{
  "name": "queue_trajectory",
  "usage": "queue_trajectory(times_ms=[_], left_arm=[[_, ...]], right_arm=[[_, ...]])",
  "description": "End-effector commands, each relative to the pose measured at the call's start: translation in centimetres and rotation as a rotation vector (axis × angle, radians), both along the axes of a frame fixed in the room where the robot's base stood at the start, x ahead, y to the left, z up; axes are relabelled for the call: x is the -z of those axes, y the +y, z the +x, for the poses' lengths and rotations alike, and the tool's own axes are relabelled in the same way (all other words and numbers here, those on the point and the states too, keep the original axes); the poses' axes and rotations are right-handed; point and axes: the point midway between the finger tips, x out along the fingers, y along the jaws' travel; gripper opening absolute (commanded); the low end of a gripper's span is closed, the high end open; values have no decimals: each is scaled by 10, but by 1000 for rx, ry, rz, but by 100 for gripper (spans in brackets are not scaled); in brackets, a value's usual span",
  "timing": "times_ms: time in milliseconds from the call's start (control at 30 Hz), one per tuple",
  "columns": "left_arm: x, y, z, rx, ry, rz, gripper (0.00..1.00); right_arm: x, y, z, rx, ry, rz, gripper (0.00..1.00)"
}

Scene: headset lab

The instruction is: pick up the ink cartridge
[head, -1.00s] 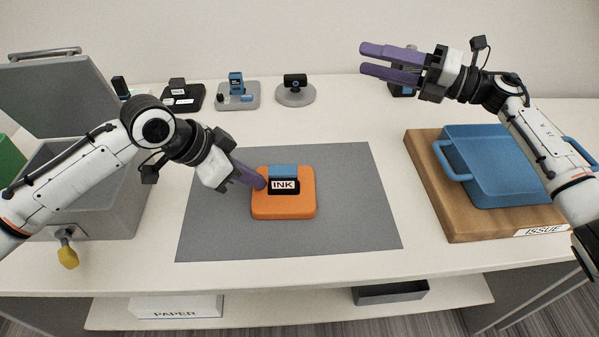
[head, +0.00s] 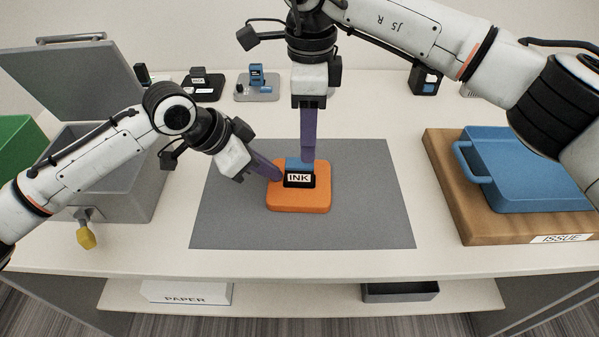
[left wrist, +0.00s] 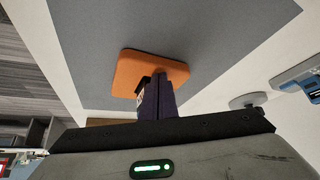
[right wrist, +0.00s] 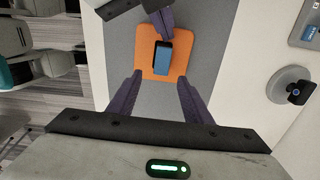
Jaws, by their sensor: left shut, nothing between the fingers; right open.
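The ink cartridge (head: 298,180), black with a blue top and a white INK label, stands upright on an orange base (head: 300,201) on the grey mat. My left gripper (head: 278,176) is shut and empty, its fingertips at the left side of the cartridge and over the orange base; I cannot tell whether they touch. My right gripper (head: 307,158) points down from above, just behind the cartridge. In the right wrist view it is open (right wrist: 158,82), with the blue cartridge top (right wrist: 163,58) ahead of the gap between its fingers, not gripped.
A grey bin (head: 110,200) with a raised lid stands at the left. A blue tray (head: 515,190) sits on a wooden board (head: 450,190) marked ISSUE at the right. Several small devices (head: 203,88) line the back. The grey mat (head: 370,200) is clear right of the base.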

Motion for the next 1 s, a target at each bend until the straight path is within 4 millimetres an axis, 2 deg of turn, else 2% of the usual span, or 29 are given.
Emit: queue_trajectory(times_ms=[100,367,633,733,900,933,1000], left_arm=[[4,1,-2,1,8,6,0],[5,1,-2,0,7,6,0],[4,1,-2,0,7,6,0],[4,1,-2,0,7,6,0],[4,1,-2,0,7,6,0],[4,1,-2,0,7,6,0],[4,1,-2,0,7,6,0]], right_arm=[[19,0,0,0,2,1,45],[35,2,0,1,2,2,45],[73,7,2,1,4,4,45],[80,7,2,1,1,3,45],[80,7,3,1,0,4,45],[80,7,3,1,0,4,44],[80,7,3,1,0,4,32]])
